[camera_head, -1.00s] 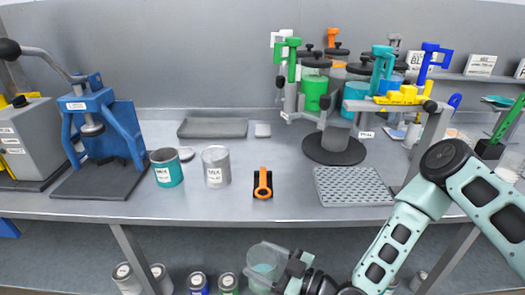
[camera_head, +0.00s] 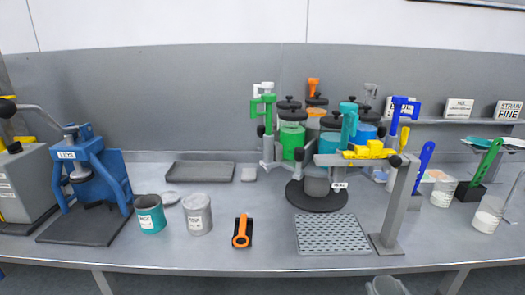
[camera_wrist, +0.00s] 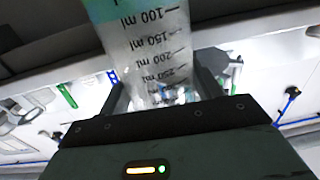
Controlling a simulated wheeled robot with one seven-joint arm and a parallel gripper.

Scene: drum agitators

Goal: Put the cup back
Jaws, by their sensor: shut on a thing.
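The cup (camera_wrist: 150,45) is clear, with black ml marks and a teal band of contents at the top edge of the wrist view. My gripper (camera_wrist: 160,80) is shut on it, one dark finger on each side of its wall. In the head view, the top of a translucent cup (camera_head: 387,287) just shows at the bottom edge, in front of the bench; the gripper itself is out of that view.
The bench (camera_head: 160,255) carries a drip grate (camera_head: 332,234), a grey stand (camera_head: 402,205), an orange-handled tool (camera_head: 242,232), a teal can (camera_head: 150,214) and a grey can (camera_head: 197,214). A round black turntable (camera_head: 316,195) sits behind the grate. White cups (camera_head: 487,215) stand at right.

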